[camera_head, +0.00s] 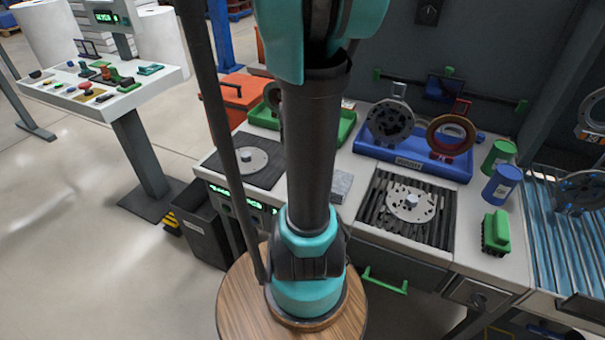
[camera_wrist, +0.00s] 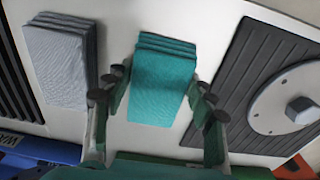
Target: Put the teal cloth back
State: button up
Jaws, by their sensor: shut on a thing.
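The teal cloth (camera_wrist: 163,88) is a folded, layered pad in the middle of the wrist view. My gripper (camera_wrist: 160,81) has one finger along each side of it and is shut on it. The cloth is over the pale worktop, and I cannot tell whether it touches the top or is held just above. A similar folded grey cloth (camera_wrist: 62,58) lies to its left, apart from it. In the head view the grey cloth (camera_head: 342,185) shows beside my arm, which hides my gripper and the teal cloth.
A dark mat with a metal disc (camera_wrist: 292,100) lies close on the right in the wrist view. The head view shows a ribbed grate (camera_head: 440,232), a blue tray (camera_head: 380,153) with round parts, a green tray (camera_head: 346,130), two cans (camera_head: 502,184) and a green brush (camera_head: 496,232).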

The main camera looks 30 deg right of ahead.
jog(key=shift+f, duration=0.15)
jog(key=o, duration=1)
jog(key=r, duration=1.2)
jog(key=shift+s+a+r, duration=0.15)
jog(key=shift+a+r, duration=0.05)
jog(key=shift+a, duration=0.1)
